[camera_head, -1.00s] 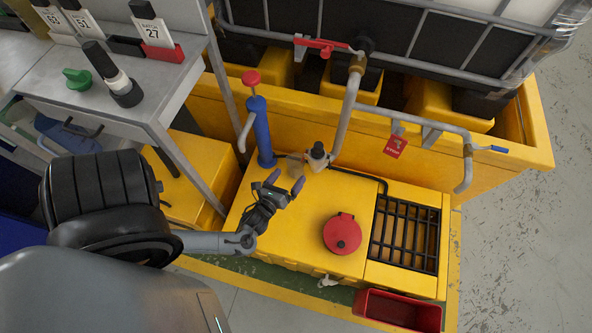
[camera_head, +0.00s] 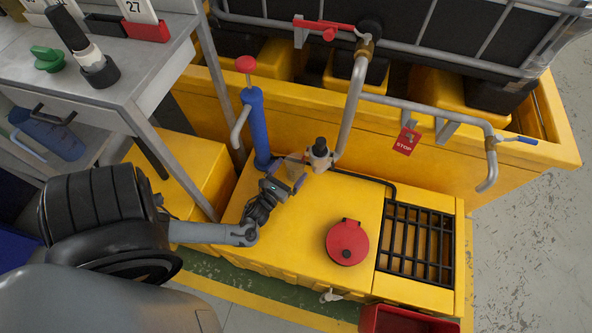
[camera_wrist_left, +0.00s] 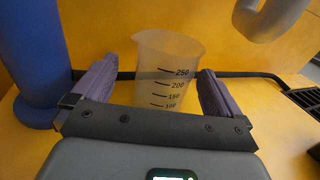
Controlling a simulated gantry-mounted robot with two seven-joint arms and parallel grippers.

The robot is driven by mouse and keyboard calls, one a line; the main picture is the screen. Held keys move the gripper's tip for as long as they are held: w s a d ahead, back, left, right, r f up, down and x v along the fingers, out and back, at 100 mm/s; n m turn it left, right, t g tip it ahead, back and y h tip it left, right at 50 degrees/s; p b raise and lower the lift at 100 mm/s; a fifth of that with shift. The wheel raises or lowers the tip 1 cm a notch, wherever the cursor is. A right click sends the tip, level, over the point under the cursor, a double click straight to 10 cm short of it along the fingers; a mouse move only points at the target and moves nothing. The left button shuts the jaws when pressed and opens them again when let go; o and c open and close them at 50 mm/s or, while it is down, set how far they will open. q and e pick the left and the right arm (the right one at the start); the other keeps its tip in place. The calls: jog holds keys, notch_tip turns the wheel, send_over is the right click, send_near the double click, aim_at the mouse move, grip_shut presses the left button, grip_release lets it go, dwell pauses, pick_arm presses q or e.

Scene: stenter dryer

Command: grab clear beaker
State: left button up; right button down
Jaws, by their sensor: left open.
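The clear beaker (camera_head: 294,167) stands upright on the yellow housing, beside the blue pump. It is partly hidden behind my left gripper (camera_head: 284,182) in the head view. In the left wrist view the beaker (camera_wrist_left: 168,68) shows black marks up to 250, and its base is hidden by the gripper body. My left gripper (camera_wrist_left: 155,72) is open, with one purple finger on each side of the beaker in that view. Some room shows between the fingers and the beaker's wall; I cannot tell how far it reaches between them. My right gripper is not in view.
The blue pump (camera_head: 255,128) stands left of the beaker. A grey bent pipe (camera_head: 351,105) and a black-topped fitting (camera_head: 320,153) stand close on the right. A red lid (camera_head: 347,242) and a black grate (camera_head: 416,244) lie nearer the front right.

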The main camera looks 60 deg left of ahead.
aim_at(299, 163)
pick_arm(q)
jog(key=shift+w+a+f+b, duration=0.1)
jog(key=shift+w+f+b, duration=0.05)
jog(key=shift+w+b, duration=0.2)
jog(key=b+x, duration=0.1)
jog(key=x, duration=0.1)
jog(key=b+x, duration=0.1)
jog(key=x, duration=0.1)
jog(key=shift+w+d, duration=0.1)
jog(key=shift+d, duration=0.15)
jog(key=shift+w+a+r, duration=0.1)
jog(key=shift+w+r, duration=0.1)
jog(key=shift+s, duration=0.1)
jog(key=shift+c, duration=0.2)
jog(key=shift+c, duration=1.1)
jog(key=c, duration=0.8)
jog(key=shift+r, duration=0.1)
